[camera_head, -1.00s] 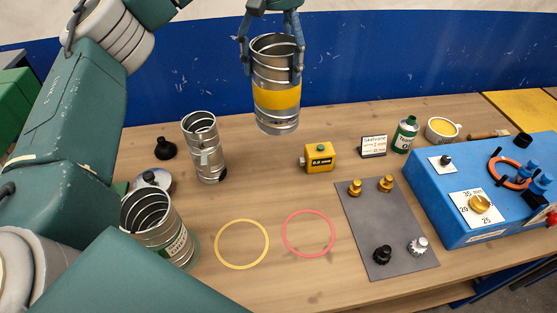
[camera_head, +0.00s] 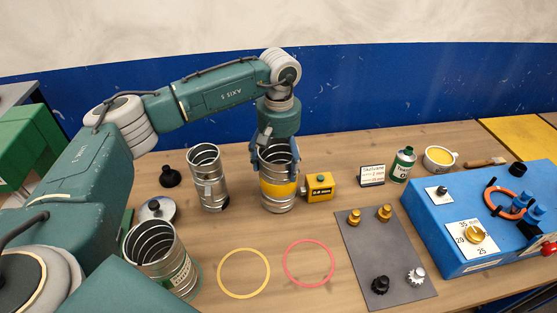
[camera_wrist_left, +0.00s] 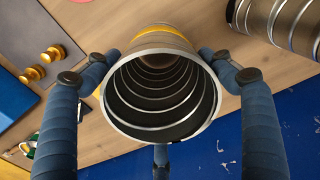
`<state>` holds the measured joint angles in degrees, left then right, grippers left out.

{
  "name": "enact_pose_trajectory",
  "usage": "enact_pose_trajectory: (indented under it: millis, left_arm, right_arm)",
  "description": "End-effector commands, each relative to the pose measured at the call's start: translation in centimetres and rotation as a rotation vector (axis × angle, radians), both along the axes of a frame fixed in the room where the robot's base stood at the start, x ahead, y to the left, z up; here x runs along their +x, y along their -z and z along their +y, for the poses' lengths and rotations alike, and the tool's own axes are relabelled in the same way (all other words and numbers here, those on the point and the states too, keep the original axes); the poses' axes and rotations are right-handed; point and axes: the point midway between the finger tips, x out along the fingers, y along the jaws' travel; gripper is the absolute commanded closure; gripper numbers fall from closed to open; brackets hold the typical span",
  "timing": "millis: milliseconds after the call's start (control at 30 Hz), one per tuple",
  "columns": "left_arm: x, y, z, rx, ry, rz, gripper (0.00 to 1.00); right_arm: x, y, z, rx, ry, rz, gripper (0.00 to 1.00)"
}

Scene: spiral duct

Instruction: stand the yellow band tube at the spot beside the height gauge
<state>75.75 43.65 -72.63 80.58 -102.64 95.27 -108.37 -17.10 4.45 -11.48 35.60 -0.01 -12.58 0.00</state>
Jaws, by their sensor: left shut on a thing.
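The yellow band tube (camera_head: 278,192) is a ribbed metal cylinder with a yellow stripe, upright just left of the yellow height gauge (camera_head: 320,187), which has a small dark display. Its base is at or very near the table top; I cannot tell if it touches. My left gripper (camera_head: 275,155) comes from above, its blue fingers closed around the tube's upper part. In the left wrist view I look into the tube's open end (camera_wrist_left: 160,95), with fingers around it. The spot itself is not visible under the tube. My right gripper is not in view.
A plain metal tube (camera_head: 208,178) stands close left; a green-labelled tube (camera_head: 160,258) stands front left. Yellow (camera_head: 243,273) and red (camera_head: 309,263) rings lie in front. A grey mat (camera_head: 385,255) with knobs and a blue box (camera_head: 480,225) are to the right.

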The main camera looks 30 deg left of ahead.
Motion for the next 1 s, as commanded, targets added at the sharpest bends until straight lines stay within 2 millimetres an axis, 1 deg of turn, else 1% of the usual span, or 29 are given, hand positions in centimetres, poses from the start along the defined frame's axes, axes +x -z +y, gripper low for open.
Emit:
enact_pose_trajectory:
  millis: [33, 100, 433, 467, 533, 800, 900, 967, 1000]
  left_arm:
    - [0.0, 0.3, 0.0, -0.001, 0.0, 0.001, 0.75]
    - [0.0, 0.7, 0.0, -0.001, 0.0, -0.001, 0.75]
    - [0.1, 1.2, 0.0, -0.001, 0.0, -0.002, 0.75]
    - [0.0, 1.2, 0.0, -0.001, 0.0, -0.001, 0.14]
    - [0.0, 1.1, 0.0, -0.001, 0.0, -0.001, 0.0]
    - [0.0, 1.1, 0.0, -0.001, 0.0, -0.001, 0.0]
    - [0.0, 0.7, 0.0, 0.0, 0.0, -0.001, 0.0]
    - [0.1, 0.4, 0.0, 0.0, 0.0, -0.003, 0.0]
    - [0.1, -0.1, -0.1, -0.001, 0.0, -0.006, 0.0]
  right_arm:
    - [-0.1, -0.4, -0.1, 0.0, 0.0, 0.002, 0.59]
    - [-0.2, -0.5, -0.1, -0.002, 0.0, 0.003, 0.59]
    - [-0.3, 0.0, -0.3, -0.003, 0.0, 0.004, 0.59]
    - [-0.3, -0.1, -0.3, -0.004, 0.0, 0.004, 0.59]
    - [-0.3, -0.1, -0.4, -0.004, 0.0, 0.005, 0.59]
    - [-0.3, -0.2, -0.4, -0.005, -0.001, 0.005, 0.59]
    - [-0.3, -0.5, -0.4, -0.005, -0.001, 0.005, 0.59]
    - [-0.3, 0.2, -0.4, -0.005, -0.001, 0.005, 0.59]
    - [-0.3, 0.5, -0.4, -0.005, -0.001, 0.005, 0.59]
